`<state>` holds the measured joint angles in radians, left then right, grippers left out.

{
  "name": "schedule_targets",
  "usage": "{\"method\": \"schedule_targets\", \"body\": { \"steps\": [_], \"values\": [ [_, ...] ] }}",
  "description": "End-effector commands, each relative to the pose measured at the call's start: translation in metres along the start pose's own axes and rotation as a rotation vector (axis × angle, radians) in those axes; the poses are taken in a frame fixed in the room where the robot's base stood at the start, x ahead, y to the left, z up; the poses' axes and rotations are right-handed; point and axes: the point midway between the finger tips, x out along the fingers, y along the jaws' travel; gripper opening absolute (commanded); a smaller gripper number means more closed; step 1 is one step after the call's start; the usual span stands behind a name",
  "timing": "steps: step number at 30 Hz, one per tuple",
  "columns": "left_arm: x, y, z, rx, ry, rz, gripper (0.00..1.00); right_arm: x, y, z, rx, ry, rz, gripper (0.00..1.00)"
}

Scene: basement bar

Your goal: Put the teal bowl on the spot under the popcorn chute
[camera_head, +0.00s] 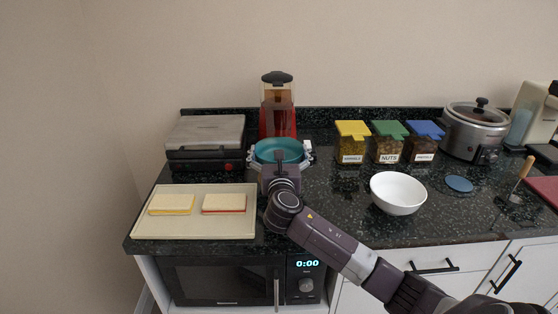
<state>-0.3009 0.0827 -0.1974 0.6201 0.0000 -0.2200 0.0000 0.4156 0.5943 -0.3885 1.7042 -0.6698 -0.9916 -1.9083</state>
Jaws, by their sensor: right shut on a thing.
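The teal bowl (282,148) is in front of the red popcorn machine (277,112), near the back of the dark counter. My right gripper (280,158) is shut on the teal bowl, with its body in front of the bowl and its fingers largely hidden by it. The machine's lower front, its chute and the spot under it are hidden behind the bowl and gripper. I cannot tell whether the bowl touches the counter. My left gripper is not in view.
A grey press grill (206,138) and a cream board (194,226) with two sandwiches lie left. To the right are lidded snack containers (388,145), a white bowl (398,193), a blue disc (459,184) and a slow cooker (474,132). A microwave (226,284) sits below.

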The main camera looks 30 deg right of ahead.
Motion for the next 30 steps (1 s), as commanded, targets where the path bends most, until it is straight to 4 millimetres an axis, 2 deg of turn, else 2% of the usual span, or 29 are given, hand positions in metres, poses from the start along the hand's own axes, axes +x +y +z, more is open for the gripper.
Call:
{"method": "schedule_targets", "body": {
  "steps": [7, 18, 19, 30],
  "values": [
    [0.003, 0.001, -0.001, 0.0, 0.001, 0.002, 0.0, 0.0, 0.0, -0.031, -0.001, 0.002, -0.001, 0.59],
    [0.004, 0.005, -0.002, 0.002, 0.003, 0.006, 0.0, -0.001, 0.0, -0.036, -0.002, -0.001, -0.001, 0.59],
    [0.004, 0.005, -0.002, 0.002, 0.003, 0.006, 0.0, -0.001, 0.0, -0.038, -0.002, 0.002, -0.001, 0.98],
    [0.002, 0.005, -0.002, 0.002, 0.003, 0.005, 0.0, -0.001, 0.0, -0.033, -0.001, 0.001, 0.0, 1.0]
  ]
}}
